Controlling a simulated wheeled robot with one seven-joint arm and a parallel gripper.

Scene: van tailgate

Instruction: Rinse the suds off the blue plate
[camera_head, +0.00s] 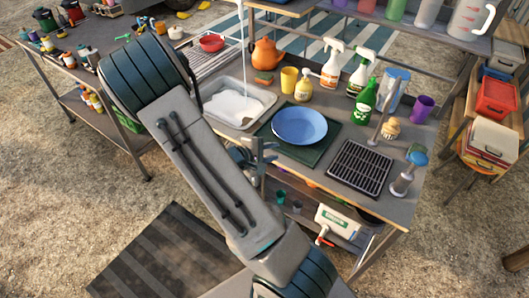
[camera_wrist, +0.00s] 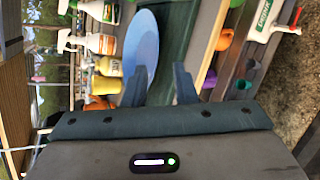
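The blue plate (camera_head: 299,126) lies on a dark green mat (camera_head: 277,149) on the counter. It also shows in the wrist view (camera_wrist: 141,45). I cannot make out suds on it at this size. The sink basin (camera_head: 266,97) is left of the plate and holds white foam (camera_head: 232,107). A thin stream of water (camera_head: 242,40) falls toward it from above. My gripper (camera_head: 262,162) is just off the counter's front edge, near the mat, apart from the plate. In the wrist view its fingers (camera_wrist: 160,82) stand apart with nothing between them.
Behind the plate stand a yellow cup (camera_head: 288,80), a soap bottle (camera_head: 303,86), spray bottles (camera_head: 332,66) and a green bottle (camera_head: 364,101). A black rack (camera_head: 360,168) is to the right. An orange kettle (camera_head: 266,54) and a red bowl (camera_head: 211,42) are behind the sink.

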